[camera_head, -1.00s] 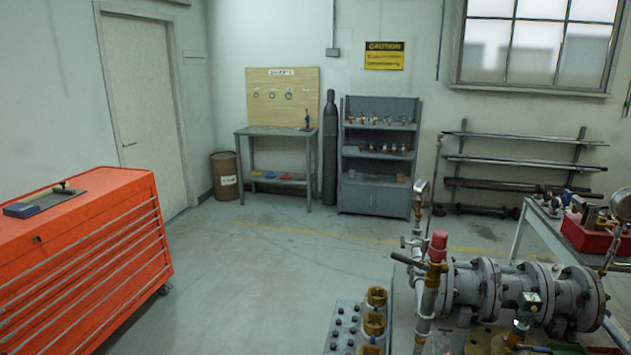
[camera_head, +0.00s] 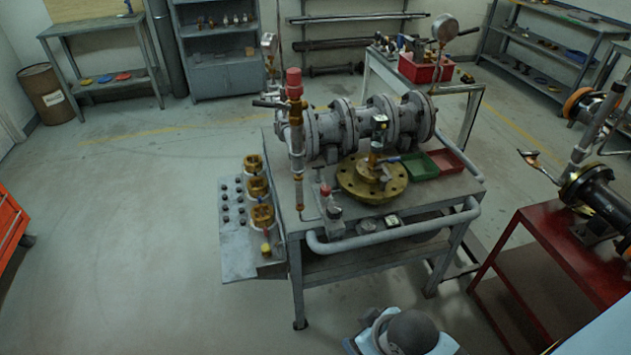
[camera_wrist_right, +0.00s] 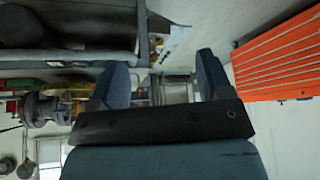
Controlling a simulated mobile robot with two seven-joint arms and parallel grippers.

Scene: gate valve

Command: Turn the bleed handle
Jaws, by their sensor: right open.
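The valve assembly (camera_head: 350,130) lies along a grey bench in the head view, with grey flanged bodies. At its left end stands an upright pipe with a red cap (camera_head: 293,84). A dark lever (camera_head: 268,103) sticks out to the left near its top. A blue lever (camera_head: 388,160) sits on the brass flange (camera_head: 372,180) in front. I cannot tell which lever is the bleed handle. My right gripper (camera_wrist_right: 162,65) is open and empty in the right wrist view, apart from the valve parts. My left gripper is not in view.
A plate with brass rings (camera_head: 262,216) hangs at the bench's left side. Green (camera_head: 420,164) and red (camera_head: 451,162) trays lie on its right. A red stand (camera_head: 545,225) with black pipework is at the right. The floor left of the bench is clear.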

